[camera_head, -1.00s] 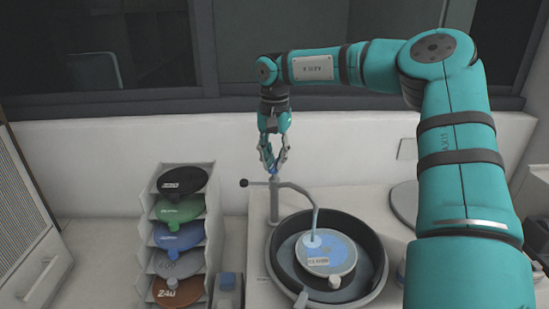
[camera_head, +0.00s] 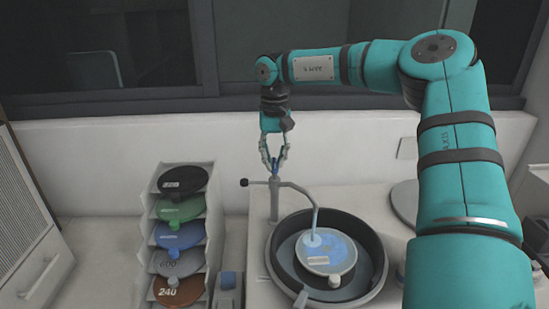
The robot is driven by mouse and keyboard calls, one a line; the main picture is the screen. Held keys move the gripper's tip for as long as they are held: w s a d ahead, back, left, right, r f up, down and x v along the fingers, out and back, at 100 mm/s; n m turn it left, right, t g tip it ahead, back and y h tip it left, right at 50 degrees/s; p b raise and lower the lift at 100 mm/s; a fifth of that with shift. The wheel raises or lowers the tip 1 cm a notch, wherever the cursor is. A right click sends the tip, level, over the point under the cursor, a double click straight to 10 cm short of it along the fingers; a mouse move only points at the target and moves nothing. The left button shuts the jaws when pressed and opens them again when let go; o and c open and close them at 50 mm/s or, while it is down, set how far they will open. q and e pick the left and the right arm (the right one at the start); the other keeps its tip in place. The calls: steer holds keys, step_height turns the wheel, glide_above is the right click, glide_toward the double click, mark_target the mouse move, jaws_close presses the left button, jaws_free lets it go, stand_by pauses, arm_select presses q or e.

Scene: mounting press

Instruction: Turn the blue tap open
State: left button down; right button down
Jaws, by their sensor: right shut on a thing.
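The blue tap (camera_head: 275,172) sits on top of a grey upright pipe behind the round basin. Only a little blue shows between my fingers. My right gripper (camera_head: 275,168) comes down from above and is shut on the blue tap. A thin curved spout (camera_head: 302,189) runs from the pipe to above the disc in the basin, and a short lever with a black knob (camera_head: 244,183) sticks out to the left of the pipe. My left gripper is not in view.
A dark round basin (camera_head: 378,262) holds a blue-patterned disc (camera_head: 318,249). A rack at the left holds several coloured discs, among them a green one (camera_head: 180,210). A small box with a blue top (camera_head: 227,280) stands between rack and basin. A white wall is behind.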

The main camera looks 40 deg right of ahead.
mark_target(275, 163)
steer(key=c, duration=1.4)
jaws_free()
step_height(275, 163, up, 12)
